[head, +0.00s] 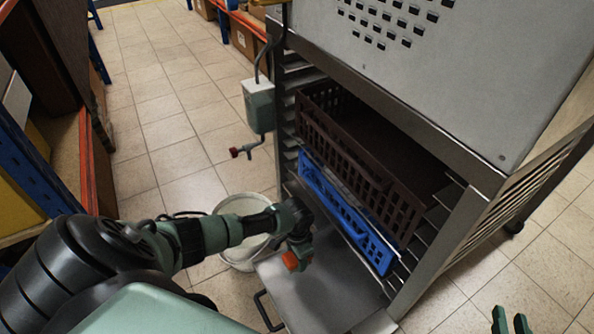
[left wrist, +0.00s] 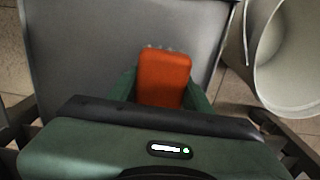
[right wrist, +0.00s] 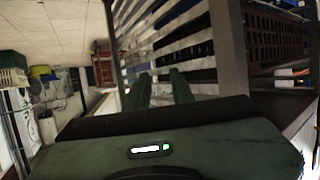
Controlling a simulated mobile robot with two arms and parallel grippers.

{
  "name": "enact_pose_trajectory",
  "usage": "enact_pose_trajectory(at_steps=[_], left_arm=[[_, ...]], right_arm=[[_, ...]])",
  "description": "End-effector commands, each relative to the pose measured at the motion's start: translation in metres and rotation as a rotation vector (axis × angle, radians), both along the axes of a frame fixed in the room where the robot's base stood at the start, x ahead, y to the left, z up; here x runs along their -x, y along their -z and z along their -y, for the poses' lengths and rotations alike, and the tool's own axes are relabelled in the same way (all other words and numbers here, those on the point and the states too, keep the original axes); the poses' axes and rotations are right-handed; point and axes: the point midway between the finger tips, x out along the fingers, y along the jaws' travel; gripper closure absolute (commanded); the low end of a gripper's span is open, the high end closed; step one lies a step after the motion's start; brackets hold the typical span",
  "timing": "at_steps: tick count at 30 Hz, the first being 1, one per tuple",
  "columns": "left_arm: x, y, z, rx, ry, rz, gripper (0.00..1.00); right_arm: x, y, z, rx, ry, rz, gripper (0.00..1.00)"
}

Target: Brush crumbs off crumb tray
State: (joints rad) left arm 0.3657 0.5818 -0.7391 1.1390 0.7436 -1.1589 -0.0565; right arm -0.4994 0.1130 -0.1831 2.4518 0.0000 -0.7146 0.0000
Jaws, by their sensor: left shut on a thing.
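The crumb tray (head: 335,290) is a flat grey metal sheet, pulled out low at the front of the metal rack. It also fills much of the left wrist view (left wrist: 75,45). My left gripper (head: 298,248) is shut on an orange-red brush (head: 291,261) above the tray. In the left wrist view the brush (left wrist: 164,78) sits between the green fingers, with pale bristle tips at its far end. I cannot make out separate crumbs on the tray. My right gripper (head: 511,322) is empty at the lower right; its fingers (right wrist: 158,88) stand apart beside the rack.
A white bucket (head: 234,262) stands on the floor left of the tray, close to its edge. The rack (head: 440,250) holds a brown crate (head: 345,150) and a blue crate (head: 335,205). A grey box (head: 259,105) is mounted on the rack's left side. Shelving (head: 85,170) stands at the left.

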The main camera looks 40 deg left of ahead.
Motion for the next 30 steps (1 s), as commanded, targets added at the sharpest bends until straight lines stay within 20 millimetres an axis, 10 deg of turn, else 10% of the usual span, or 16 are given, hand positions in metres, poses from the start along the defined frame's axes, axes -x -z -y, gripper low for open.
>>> enact_pose_trajectory(at_steps=[30], left_arm=[[0.002, -0.015, 0.000, 0.000, -0.001, 0.000, 0.84]], right_arm=[[0.053, 0.063, 0.023, 0.092, 0.028, -0.397, 0.77]])
